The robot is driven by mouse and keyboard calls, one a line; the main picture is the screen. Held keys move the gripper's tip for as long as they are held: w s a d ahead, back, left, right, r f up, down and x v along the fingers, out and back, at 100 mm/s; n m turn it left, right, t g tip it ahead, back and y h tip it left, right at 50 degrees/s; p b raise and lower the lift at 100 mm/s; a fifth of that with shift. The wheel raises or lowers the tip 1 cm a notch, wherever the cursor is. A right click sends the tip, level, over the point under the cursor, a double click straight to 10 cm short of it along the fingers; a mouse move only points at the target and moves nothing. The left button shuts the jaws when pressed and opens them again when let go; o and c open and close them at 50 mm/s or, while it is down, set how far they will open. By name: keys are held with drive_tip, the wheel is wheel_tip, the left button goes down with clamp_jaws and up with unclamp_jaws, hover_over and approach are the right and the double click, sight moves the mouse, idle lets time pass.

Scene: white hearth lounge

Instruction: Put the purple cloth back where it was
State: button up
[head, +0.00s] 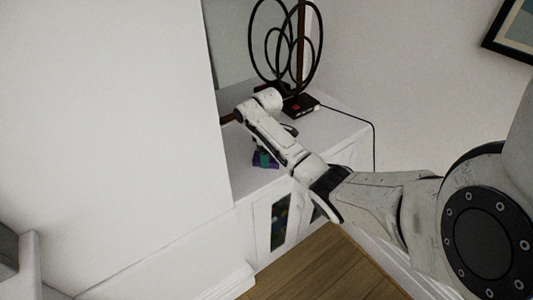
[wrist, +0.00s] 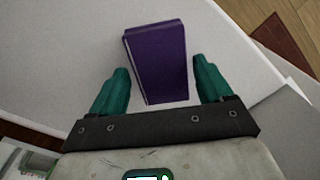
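The purple cloth (wrist: 157,58) is a neat folded block. In the wrist view it lies between the two teal fingers of my gripper (wrist: 160,67), with a narrow gap on each side. My gripper is open around it, not shut on it. In the head view a small part of the cloth (head: 257,160) shows beside a teal finger, low over the front part of the white cabinet top (head: 238,150). My arm hides part of the cloth there. Whether the fingers touch the cabinet top I cannot tell.
A black looped lamp (head: 300,106) with a cord stands at the back of the cabinet top, close behind my arm. A white wall (head: 110,110) closes off the left side. The cabinet front has glass panes (head: 280,222). A wooden floor (head: 325,268) lies below.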

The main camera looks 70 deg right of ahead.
drive_tip(key=shift+o, duration=1)
wheel_tip(320, 180, up, 12)
drive_tip(key=p, duration=0.1)
drive_tip(key=shift+r, duration=0.15)
